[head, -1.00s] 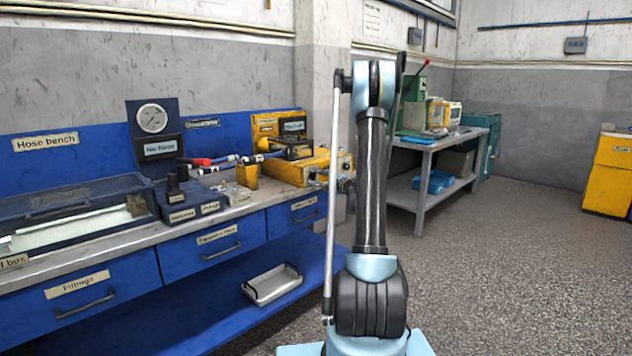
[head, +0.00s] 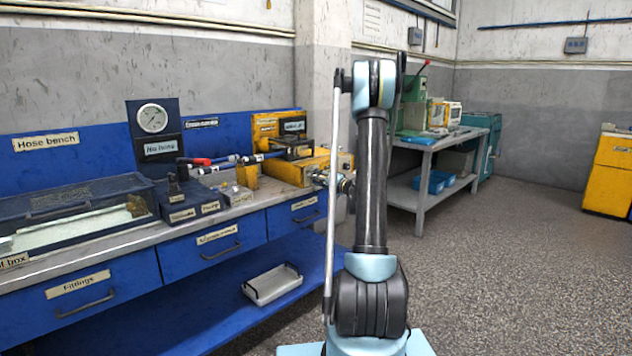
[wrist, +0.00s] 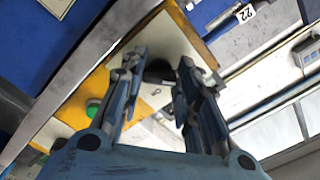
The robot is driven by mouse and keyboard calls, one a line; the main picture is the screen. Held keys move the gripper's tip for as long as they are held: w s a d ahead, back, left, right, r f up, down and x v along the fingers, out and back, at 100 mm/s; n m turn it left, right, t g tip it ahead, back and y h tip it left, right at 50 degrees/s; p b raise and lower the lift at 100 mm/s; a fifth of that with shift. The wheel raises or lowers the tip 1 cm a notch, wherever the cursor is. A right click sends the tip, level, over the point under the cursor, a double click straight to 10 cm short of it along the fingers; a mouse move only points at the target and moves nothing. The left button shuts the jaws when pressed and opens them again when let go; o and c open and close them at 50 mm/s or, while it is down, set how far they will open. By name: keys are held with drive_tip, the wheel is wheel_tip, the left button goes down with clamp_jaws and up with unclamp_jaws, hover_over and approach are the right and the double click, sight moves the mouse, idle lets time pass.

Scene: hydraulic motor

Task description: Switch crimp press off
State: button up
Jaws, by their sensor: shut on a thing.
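The yellow crimp press (head: 305,170) stands at the right end of the hose bench in the head view. In the head view my gripper is mostly hidden behind my arm.
The blue hose bench (head: 110,235) with labelled drawers runs along the left. A gauge panel (head: 153,118) stands at its back. A metal tray (head: 272,284) lies on the lower shelf. A grey table (head: 432,141) stands behind on the right.

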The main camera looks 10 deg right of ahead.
drive_tip(key=shift+n, duration=0.8)
drive_tip(key=shift+w, duration=0.1)
drive_tip(key=o, duration=1.1)
drive_tip(key=shift+c, duration=0.2)
drive_tip(key=v, duration=1.2)
drive_tip(key=shift+a, duration=0.1)
